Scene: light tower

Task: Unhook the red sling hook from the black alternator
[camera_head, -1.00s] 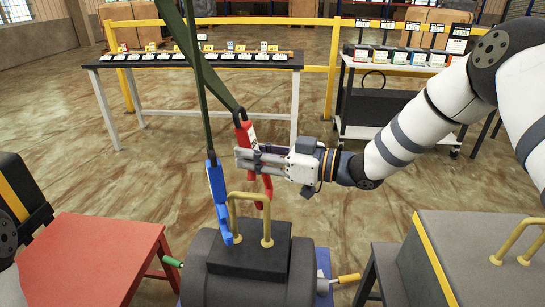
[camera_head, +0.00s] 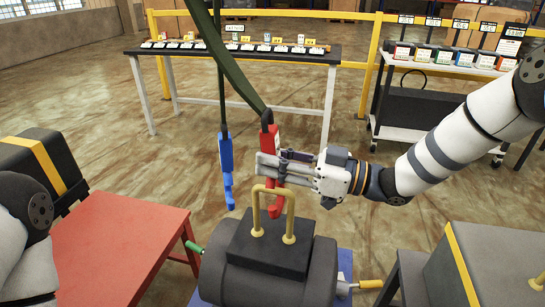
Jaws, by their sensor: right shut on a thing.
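The red sling hook (camera_head: 271,143) hangs from a dark green strap. My right gripper (camera_head: 266,166) is shut on it from the right. Its lower end is just behind the yellow handle (camera_head: 273,189) on top of the black alternator (camera_head: 312,278); I cannot tell whether it is still around the bar. A blue hook (camera_head: 226,168) hangs on another strap to the left, apart from the handle in this view. The alternator lies below, with a green-tipped peg on its left and a yellow one on its right. My left gripper is out of view; only part of that arm shows at the left edge.
A red table (camera_head: 120,240) stands at the left, with a black box with a yellow stripe (camera_head: 50,165) behind it. A grey box with yellow edging (camera_head: 495,255) is at the right. A long table (camera_head: 335,58) and a cart (camera_head: 385,130) stand behind, beyond open floor.

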